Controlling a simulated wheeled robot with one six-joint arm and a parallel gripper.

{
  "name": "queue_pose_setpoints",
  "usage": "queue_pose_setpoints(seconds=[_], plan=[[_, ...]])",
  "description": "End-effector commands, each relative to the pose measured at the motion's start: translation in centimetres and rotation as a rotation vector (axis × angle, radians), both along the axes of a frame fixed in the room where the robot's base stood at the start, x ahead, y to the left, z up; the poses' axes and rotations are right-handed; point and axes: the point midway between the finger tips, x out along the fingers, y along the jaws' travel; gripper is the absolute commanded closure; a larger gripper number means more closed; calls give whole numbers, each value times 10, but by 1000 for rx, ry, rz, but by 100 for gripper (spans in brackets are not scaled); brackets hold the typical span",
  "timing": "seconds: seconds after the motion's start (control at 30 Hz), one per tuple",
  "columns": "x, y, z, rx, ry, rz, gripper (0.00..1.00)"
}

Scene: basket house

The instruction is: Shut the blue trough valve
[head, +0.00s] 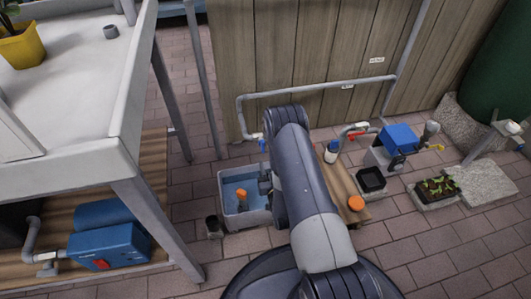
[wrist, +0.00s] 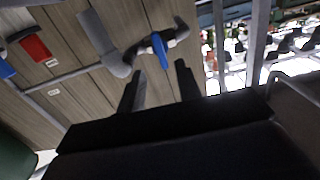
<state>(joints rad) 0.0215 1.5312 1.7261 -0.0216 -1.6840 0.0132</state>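The blue trough valve (head: 262,144) is a small blue lever on the end of a grey pipe, above the grey trough (head: 228,212). In the wrist view the blue lever (wrist: 159,48) hangs from a grey fitting, just beyond the fingertips and roughly between them. My gripper (wrist: 159,72) is open, its two dark fingers apart with nothing between them. In the head view my gripper (head: 265,183) is low over the trough's right side, below the valve and partly hidden by my arm. Whether a finger touches the lever cannot be told.
The trough holds water and an orange-topped object (head: 242,196). A wooden bench (head: 340,182) with a bottle (head: 331,152) and an orange lid (head: 356,203) stands right of my arm. A blue pump (head: 398,138) is farther right. A white table (head: 75,85) stands at the left. A plank wall (head: 300,45) is behind.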

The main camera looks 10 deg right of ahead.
Motion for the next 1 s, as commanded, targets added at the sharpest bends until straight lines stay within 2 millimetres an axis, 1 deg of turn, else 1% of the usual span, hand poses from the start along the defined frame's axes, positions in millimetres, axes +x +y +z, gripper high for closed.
queue_pose_setpoints(seconds=[0.03,0.1,0.23,0.37,0.63,0.77,0.87,1.0], plan=[[-9,0,2,0,4,0,67],[-19,0,1,0,3,0,67],[-30,0,0,0,2,0,67],[-33,0,0,0,0,0,67],[-32,0,0,0,0,0,67],[-23,0,-1,0,-3,0,67],[-10,0,-1,0,-6,0,67],[17,0,-2,-1,-8,0,67]])
